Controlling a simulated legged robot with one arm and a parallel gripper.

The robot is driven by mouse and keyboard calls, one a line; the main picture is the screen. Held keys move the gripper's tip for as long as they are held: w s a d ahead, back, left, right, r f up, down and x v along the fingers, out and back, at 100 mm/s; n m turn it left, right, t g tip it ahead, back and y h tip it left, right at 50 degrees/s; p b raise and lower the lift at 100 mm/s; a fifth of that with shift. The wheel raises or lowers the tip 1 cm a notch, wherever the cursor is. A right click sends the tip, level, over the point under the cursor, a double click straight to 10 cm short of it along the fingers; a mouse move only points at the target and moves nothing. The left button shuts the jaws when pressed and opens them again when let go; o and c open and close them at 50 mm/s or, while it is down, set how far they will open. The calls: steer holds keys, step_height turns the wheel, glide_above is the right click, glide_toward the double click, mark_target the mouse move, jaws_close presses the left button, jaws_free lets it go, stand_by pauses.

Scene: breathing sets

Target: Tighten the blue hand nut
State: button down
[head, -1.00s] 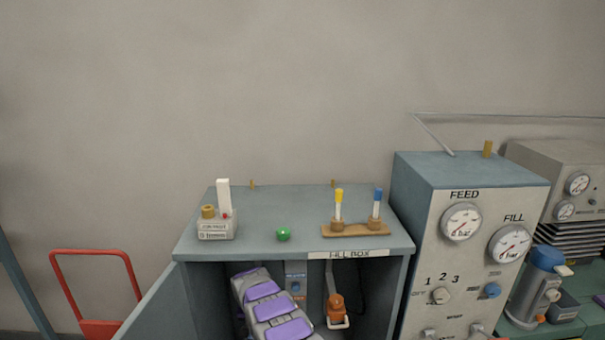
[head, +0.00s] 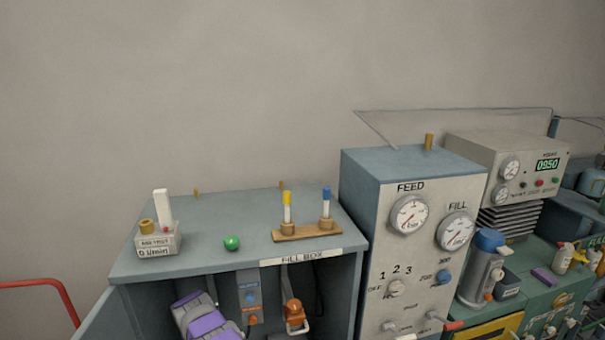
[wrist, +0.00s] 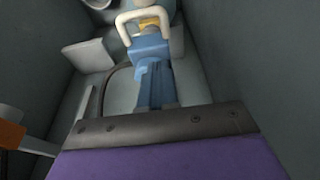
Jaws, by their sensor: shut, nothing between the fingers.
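In the wrist view a blue fitting (wrist: 152,75) with a white looped handle (wrist: 130,22) and a yellow part (wrist: 149,22) stands inside a grey box. I cannot tell which part of it is the hand nut. My gripper (wrist: 160,125), dark-edged and purple, is shut and empty in front of the fitting and hides its near end. I cannot tell whether they touch. In the head view my purple and grey arm (head: 205,326) reaches into the open fill box (head: 235,267).
An orange fitting with a white handle (head: 295,313) hangs inside the box, right of my arm. A green ball (head: 232,243) and a tube rack (head: 307,232) stand on top. The feed and fill panel (head: 420,250) rises at the right, with a blue knob (head: 443,277).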

steer(key=shift+f, duration=1.5)
steer(key=shift+w+d+b, duration=0.1)
steer(key=shift+w+b, duration=0.35)
steer(key=shift+w, duration=0.2)
steer(key=shift+s+d+p, duration=0.1)
steer(key=shift+d+p, duration=0.25)
steer(key=shift+d, duration=0.05)
steer(key=shift+d, duration=0.4)
steer(key=shift+w+d, duration=0.3)
steer(key=shift+d+p, duration=0.1)
steer(key=shift+p, duration=0.2)
stand_by(0.4)
